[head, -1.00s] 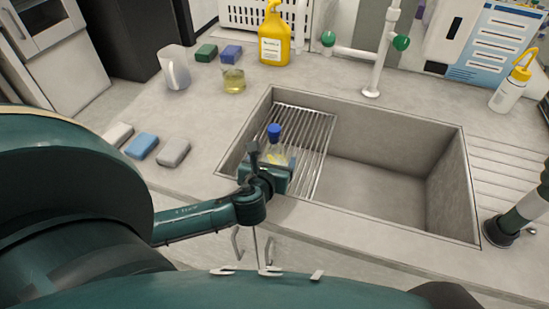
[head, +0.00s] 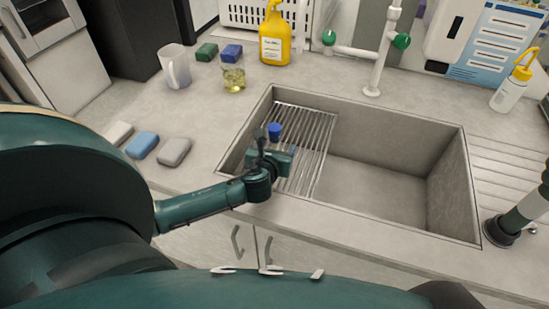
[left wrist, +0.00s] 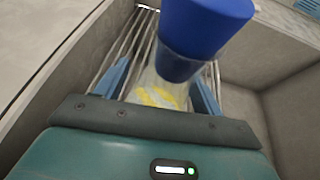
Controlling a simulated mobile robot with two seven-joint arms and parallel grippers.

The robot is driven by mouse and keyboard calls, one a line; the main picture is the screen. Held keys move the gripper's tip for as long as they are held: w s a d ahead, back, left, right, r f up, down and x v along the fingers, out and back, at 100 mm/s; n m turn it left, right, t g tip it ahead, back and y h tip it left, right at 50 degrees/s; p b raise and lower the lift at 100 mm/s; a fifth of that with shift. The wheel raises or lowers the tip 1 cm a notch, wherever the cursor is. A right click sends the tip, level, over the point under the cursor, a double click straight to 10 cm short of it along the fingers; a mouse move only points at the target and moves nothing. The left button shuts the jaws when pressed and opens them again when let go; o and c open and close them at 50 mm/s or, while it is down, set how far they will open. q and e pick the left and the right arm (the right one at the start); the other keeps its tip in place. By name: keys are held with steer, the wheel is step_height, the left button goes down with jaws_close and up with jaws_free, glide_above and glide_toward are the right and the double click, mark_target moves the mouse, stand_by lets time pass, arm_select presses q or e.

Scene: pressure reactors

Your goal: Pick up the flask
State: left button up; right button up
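The flask is clear, with a blue cap (head: 274,131) and a yellow-and-white patch on its body. It stands on the wire rack (head: 310,130) in the left part of the sink; in the head view my gripper hides most of its body. In the left wrist view the flask (left wrist: 160,92) is close, its cap (left wrist: 205,28) leaning toward the camera. My left gripper (head: 280,157) is open, with one blue finger on each side of the flask (left wrist: 160,85); I see small gaps beside it. My right gripper is not in view.
The sink (head: 455,190) has raised walls around the rack, and its right part is empty. A tap (head: 378,60) stands behind it. A pitcher (head: 175,65), a glass of yellow liquid (head: 234,80), a yellow bottle (head: 275,40) and several sponges (head: 142,145) sit on the counter.

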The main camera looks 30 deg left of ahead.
arm_select(q)
steer(key=c, duration=0.9)
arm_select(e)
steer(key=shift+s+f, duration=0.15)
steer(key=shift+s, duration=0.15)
arm_select(q)
steer(key=shift+r, duration=0.15)
step_height(320, 180, up, 10)
steer(key=shift+f+p, duration=0.2)
steer(key=shift+p, duration=0.75)
step_height(320, 180, up, 3)
steer(key=p, duration=0.3)
steer(key=shift+r, duration=1.15)
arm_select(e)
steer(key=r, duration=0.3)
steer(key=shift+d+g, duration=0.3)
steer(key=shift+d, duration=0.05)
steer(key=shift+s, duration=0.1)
